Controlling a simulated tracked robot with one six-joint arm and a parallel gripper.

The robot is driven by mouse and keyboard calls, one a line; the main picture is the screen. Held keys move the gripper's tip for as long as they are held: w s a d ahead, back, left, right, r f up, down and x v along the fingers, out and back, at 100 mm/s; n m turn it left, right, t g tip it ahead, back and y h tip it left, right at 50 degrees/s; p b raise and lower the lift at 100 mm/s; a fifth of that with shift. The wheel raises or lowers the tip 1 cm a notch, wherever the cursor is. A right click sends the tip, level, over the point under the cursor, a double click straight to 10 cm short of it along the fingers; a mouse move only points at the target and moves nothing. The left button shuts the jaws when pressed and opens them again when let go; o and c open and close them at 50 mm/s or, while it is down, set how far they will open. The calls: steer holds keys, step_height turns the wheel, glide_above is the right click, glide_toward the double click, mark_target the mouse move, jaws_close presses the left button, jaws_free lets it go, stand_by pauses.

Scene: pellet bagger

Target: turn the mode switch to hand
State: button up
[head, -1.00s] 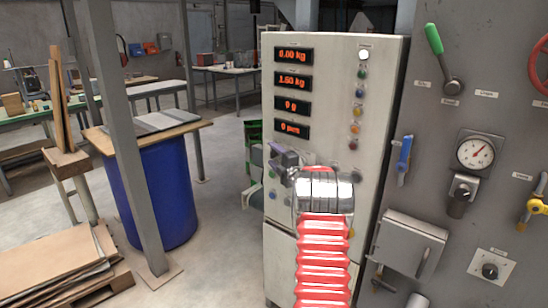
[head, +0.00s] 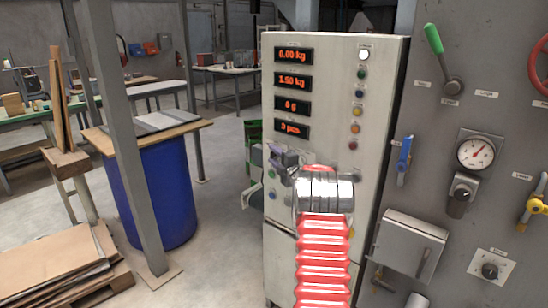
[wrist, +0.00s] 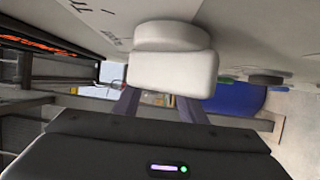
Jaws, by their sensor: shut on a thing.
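The switch in my jaws shows in the wrist view as a pale knob (wrist: 160,72) with a round base and a blocky grip, standing out from the light panel. My gripper (wrist: 158,105) has its two dark fingers at the grip, one on each side, and is shut on it. In the head view my gripper (head: 280,158) is at the left part of the light grey control cabinet (head: 320,150), below the red displays. My wrist hides part of the cabinet front there. The switch's position marks cannot be read, so its setting cannot be told.
Red displays (head: 292,105) and a column of lamps and buttons (head: 357,110) are on the cabinet. To the right, a grey panel carries a green-handled lever (head: 434,40), a gauge (head: 476,153) and a blue valve handle (head: 404,153). A blue drum (head: 155,195) stands left, behind a post.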

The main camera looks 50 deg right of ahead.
steer(key=shift+f, duration=0.15)
steer(key=o, duration=1.1)
steer(key=shift+c, duration=0.2)
steer(key=shift+s, duration=0.15)
steer(key=v, duration=1.3)
steer(key=shift+s+r, duration=0.2)
steer(key=shift+s, duration=0.05)
steer(key=shift+a, duration=0.15)
